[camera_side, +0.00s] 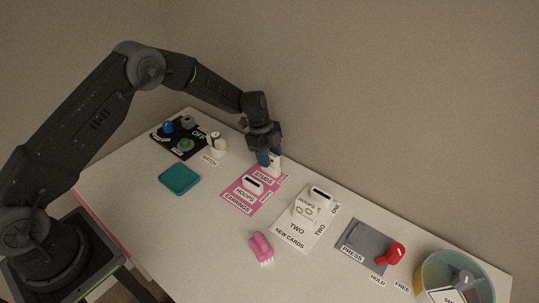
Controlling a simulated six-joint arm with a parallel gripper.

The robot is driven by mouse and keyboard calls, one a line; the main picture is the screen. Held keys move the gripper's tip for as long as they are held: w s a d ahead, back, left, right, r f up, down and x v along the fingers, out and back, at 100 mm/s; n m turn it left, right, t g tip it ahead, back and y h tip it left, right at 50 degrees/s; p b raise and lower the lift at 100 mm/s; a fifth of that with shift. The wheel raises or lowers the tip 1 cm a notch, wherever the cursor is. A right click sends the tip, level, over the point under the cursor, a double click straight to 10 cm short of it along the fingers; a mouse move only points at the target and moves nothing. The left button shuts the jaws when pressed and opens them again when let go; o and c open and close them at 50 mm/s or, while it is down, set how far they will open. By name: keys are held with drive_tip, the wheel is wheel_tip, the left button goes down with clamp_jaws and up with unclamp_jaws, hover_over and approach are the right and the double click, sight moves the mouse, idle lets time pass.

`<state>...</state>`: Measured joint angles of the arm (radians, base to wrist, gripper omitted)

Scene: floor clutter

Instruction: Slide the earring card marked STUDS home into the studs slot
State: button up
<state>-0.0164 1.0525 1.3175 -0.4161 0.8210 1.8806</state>
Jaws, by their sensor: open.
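My gripper (269,160) is open, pointing down over the back end of the pink earrings mat (238,202). A small white piece (276,169) shows right at its blue fingertips, by the STUDS label. I cannot tell whether it is the studs card or the slot block, nor how deep any card sits. The white hoops slot block (253,185) stands nearer the front on the same mat, with a dark slot on top. The fingers hide most of the studs slot.
A white new-cards mat (290,238) holds a HOOPS card (306,206) upright and a slotted block (321,193). A pink brush-like object (261,248), teal tray (180,179), black switch panel (174,143), grey press plate (363,243) with red lever (391,254) and a round bin (428,272) stand around.

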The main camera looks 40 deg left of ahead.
drive_tip(key=v, duration=1.3)
drive_tip(key=shift+r, duration=0.4)
drive_tip(key=shift+a, duration=0.1)
drive_tip(key=s+r+n+t+y, duration=0.25)
drive_tip(key=s+r+n, duration=0.65)
drive_tip(key=s+r, duration=0.75)
drive_tip(key=s+n+t, duration=0.3)
drive_tip(key=s+n, duration=0.6)
drive_tip(key=s, duration=0.9)
drive_tip(key=shift+y, duration=0.45)
